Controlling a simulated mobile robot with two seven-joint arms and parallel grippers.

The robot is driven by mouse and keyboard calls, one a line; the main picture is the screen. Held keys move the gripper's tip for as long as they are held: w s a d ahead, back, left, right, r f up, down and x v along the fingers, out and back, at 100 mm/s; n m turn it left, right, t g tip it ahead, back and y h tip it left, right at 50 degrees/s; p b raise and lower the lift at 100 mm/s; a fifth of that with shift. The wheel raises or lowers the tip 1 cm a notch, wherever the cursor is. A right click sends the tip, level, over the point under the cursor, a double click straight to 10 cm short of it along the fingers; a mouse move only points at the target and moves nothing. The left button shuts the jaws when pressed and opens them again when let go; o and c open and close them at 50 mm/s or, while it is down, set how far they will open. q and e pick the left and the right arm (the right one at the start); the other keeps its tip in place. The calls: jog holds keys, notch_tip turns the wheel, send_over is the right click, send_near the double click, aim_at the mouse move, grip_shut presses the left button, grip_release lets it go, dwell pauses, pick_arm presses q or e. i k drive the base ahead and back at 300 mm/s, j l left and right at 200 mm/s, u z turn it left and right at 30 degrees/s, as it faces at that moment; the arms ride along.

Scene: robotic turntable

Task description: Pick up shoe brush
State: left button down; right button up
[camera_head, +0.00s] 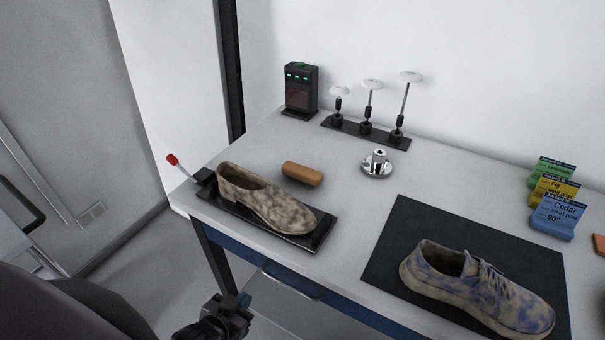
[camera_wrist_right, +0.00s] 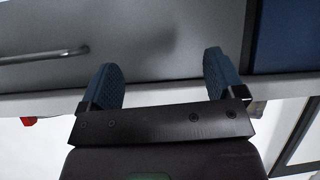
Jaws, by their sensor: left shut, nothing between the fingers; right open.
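A small brown-orange block with rounded ends, which looks like the shoe brush (camera_head: 302,174), lies on the white table behind a tan mottled shoe (camera_head: 262,200). My left gripper (camera_head: 228,312) shows at the bottom of the head view, low in front of the table and well apart from the brush. It is shut and holds nothing; its fingers are dark and hard to make out. My right gripper (camera_wrist_right: 158,75) shows in the right wrist view with its two blue fingers wide apart and nothing between them. The brush is not visible in that view.
The shoe sits on a black tray with a red-tipped lever (camera_head: 173,160). A black mat (camera_head: 400,240) holds a blue-stained shoe (camera_head: 478,285). Behind are a silver knob (camera_head: 377,164), a rack of stands (camera_head: 365,131), a black device (camera_head: 301,90) and coloured cards (camera_head: 552,215).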

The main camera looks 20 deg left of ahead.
aim_at(305, 175)
jog(key=j, duration=0.45)
jog(key=k+j, duration=0.15)
jog(key=j, duration=0.25)
jog(key=j+z, duration=0.1)
jog(key=j, duration=0.35)
jog(key=k+j, duration=0.15)
jog(key=j, duration=0.3)
